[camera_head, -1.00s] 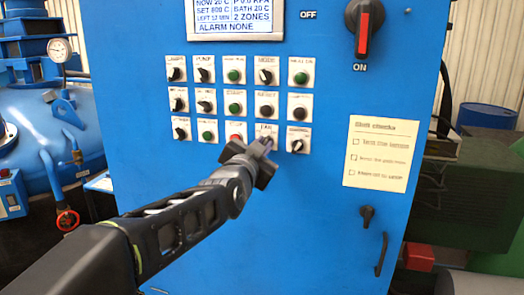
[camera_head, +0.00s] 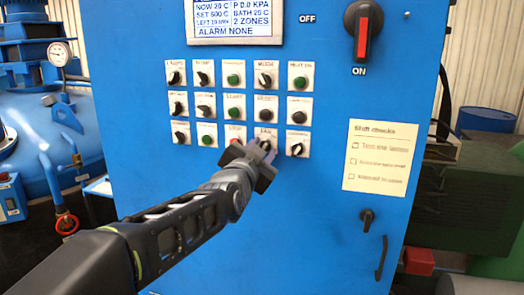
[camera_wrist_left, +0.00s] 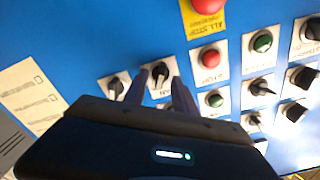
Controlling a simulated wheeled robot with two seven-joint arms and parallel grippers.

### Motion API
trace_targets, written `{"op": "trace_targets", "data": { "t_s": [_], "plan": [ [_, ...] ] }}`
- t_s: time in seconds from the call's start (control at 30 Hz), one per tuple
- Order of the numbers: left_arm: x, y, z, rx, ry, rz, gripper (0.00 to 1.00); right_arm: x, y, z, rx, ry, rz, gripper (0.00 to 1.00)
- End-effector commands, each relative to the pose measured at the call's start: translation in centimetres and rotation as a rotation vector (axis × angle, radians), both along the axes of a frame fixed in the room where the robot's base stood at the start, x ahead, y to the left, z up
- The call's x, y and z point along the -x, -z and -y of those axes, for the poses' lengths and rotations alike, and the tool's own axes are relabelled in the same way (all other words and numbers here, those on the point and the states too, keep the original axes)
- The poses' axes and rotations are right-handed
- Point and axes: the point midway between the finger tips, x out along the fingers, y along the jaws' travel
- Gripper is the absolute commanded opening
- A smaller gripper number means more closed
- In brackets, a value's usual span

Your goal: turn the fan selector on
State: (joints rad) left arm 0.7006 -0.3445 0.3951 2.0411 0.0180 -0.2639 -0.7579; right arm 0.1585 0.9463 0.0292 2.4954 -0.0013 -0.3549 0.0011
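The fan selector (camera_head: 266,145) is a black knob on a white plate in the bottom button row of the blue cabinet. My left gripper (camera_head: 263,152) is at it and partly covers it in the head view. In the left wrist view the fan selector (camera_wrist_left: 159,73) shows between the two fingertips of my left gripper (camera_wrist_left: 160,84), one on each side. The fingers are apart, with small gaps beside the knob; I cannot tell whether either touches it. My right gripper is not in view.
A black selector (camera_head: 297,146) sits just right of the fan selector, and a red stop button (camera_wrist_left: 209,57) is on its other side. A red all-stop button (camera_wrist_left: 207,4) is close by. Several more switches fill the rows above. A large red-handled switch (camera_head: 363,30) is at upper right.

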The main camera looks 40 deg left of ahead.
Motion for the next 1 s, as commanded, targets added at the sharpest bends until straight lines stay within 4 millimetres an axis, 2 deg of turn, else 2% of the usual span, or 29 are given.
{"op": "trace_targets", "data": {
  "t_s": [0.23,0.5,0.63,1.0],
  "plan": [
    [1.3,0.1,0.6,-0.003,0.002,0.003,0.33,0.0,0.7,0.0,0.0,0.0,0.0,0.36],
    [5.4,0.1,1.9,-0.003,0.0,0.004,0.33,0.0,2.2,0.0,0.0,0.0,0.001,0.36],
    [6.8,0.1,2.4,-0.002,0.0,0.002,0.33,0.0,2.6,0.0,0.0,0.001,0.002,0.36],
    [7.4,0.0,2.6,0.0,0.0,0.0,0.33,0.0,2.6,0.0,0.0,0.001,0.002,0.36]
  ]
}}
